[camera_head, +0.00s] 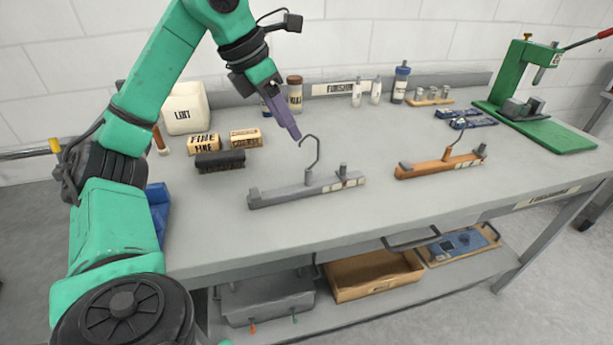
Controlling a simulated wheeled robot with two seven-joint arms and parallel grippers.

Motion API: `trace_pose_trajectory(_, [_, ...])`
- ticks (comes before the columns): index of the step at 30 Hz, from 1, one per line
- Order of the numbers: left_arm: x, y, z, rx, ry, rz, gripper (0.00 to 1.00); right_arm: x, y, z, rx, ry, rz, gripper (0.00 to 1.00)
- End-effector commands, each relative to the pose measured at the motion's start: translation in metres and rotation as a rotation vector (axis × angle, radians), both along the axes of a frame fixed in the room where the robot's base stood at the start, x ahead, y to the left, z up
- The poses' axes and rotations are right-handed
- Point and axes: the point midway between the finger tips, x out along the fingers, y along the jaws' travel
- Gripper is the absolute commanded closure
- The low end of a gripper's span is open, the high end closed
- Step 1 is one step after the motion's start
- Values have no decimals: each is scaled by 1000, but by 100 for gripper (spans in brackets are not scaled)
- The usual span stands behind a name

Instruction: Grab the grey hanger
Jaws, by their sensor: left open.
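The grey hanger (308,190) lies on the grey workbench near its front left part. Its bar runs left to right, with a dark hook rising from the middle and a pale label at the right end. My left gripper (293,130) is above the bench, just up and left of the hook, with its purple finger pointing down toward the hook tip. The gripper is open and empty; its fingers overlap in this view. The hook and the finger look close, but I cannot tell the exact gap. My right gripper is not in view.
An orange hanger (440,164) lies to the right. Labelled blocks (246,138), a black brush-like block (220,160) and a white container (185,108) stand to the left. Bottles (401,82) line the back. A green press (530,90) stands at the far right.

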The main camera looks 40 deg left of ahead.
Motion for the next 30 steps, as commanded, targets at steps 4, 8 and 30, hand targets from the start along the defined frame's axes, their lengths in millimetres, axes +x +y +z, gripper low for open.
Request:
trace_pose_trajectory(4, [-2,7,-19,19,27,22,45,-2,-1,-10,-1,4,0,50])
trace_pose_trajectory(8, [10,2,-53,18,28,22,45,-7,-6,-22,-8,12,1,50])
trace_pose_trajectory(30, [43,-8,-135,15,20,17,45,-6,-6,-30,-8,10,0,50])
